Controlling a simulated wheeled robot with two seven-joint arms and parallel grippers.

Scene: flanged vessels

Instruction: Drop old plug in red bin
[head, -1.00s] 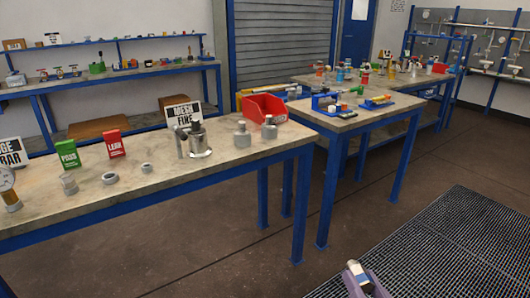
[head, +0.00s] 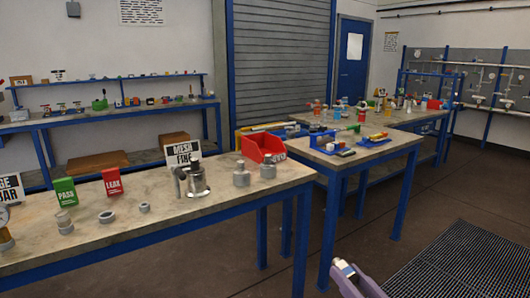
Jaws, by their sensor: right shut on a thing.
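The red bin (head: 257,146) stands on the near workbench, at its far right corner. My right gripper (head: 343,270) shows at the bottom edge, right of the middle, low in the picture and well apart from the bin. It is shut on a small pale grey piece (head: 342,265), which I take for the old plug; little of it shows. My left gripper is not in view.
On the near workbench (head: 150,217) stand grey flanged vessels (head: 241,175), a steel cup (head: 196,182), a green PASS card (head: 64,191), a red LEAK card (head: 112,182) and loose rings. A second blue-legged table (head: 385,155) stands behind right. A dark grate (head: 470,260) lies on the floor.

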